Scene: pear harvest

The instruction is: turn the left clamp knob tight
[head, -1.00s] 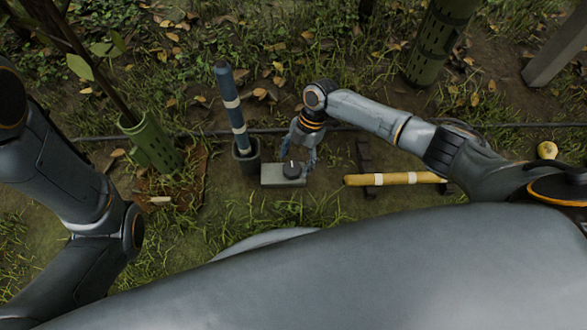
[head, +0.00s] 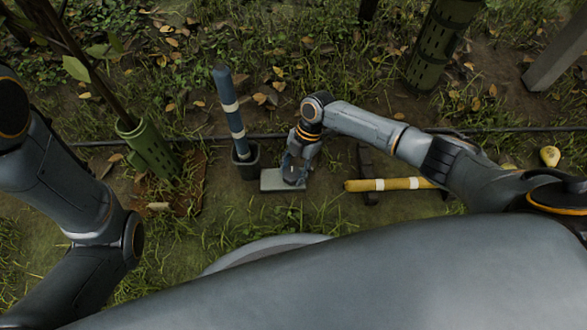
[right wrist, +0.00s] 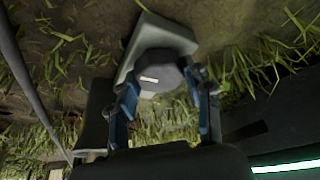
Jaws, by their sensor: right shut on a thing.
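A dark round clamp knob (right wrist: 160,70) with a white mark on its top sits on a pale grey block (right wrist: 150,36) in the right wrist view. My right gripper (right wrist: 162,98) has its two blue-padded fingers on either side of the knob and is shut on it. In the head view the right gripper (head: 294,174) stands over the right part of the grey block (head: 271,181) and hides the knob. My left arm is at the left edge of the head view, and its gripper is out of view.
A blue pole (head: 228,100) with white bands stands in a black holder (head: 246,163) just left of the block. A yellow pole (head: 400,183) lies on dark rests at right. Green mesh trunk guards (head: 147,147) stand around. A pear (head: 549,156) lies far right.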

